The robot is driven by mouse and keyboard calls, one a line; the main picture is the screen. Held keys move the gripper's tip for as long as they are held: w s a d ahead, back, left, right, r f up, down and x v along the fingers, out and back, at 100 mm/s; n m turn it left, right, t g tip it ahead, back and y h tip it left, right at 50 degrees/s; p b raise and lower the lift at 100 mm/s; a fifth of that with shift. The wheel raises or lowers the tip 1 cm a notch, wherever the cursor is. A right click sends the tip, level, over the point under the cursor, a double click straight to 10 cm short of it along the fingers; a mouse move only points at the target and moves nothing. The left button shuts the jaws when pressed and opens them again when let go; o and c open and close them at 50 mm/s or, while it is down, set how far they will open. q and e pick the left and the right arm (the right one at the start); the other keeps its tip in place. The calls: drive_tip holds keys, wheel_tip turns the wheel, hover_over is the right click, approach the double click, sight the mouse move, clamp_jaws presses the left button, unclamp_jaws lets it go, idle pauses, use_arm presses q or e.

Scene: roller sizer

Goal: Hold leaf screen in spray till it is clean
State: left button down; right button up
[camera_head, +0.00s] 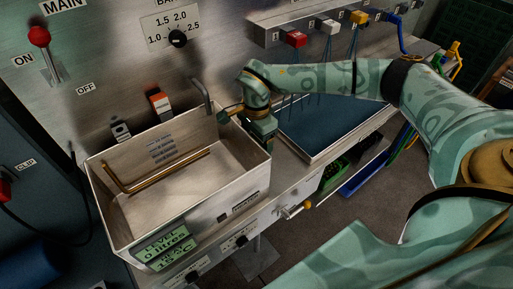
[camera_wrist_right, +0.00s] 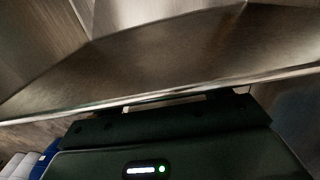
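A grey metal tank (camera_head: 262,160) stands open at the left, with a bent brass-coloured pipe (camera_head: 165,173) inside it. My right gripper (camera_head: 229,112) is at the tank's back right rim, its fingers toward the tank. In the right wrist view a smooth metal surface (camera_wrist_right: 180,55) fills the space just ahead of the dark gripper body. The fingers are mostly hidden, so I cannot tell whether they are open or hold anything. I cannot make out a leaf screen for certain. No spray is visible. My left gripper is out of view.
A panel with a red-knobbed lever (camera_head: 39,37) and a black dial (camera_head: 178,39) rises behind. A hooked grey bar (camera_head: 203,95) stands at the tank's back edge. A blue-topped tray (camera_head: 325,125) lies right of the tank. Green displays (camera_head: 165,240) are on the tank's front.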

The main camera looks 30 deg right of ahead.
wheel_tip(320, 180, up, 10)
drive_tip(key=p, duration=0.1)
idle(0.4)
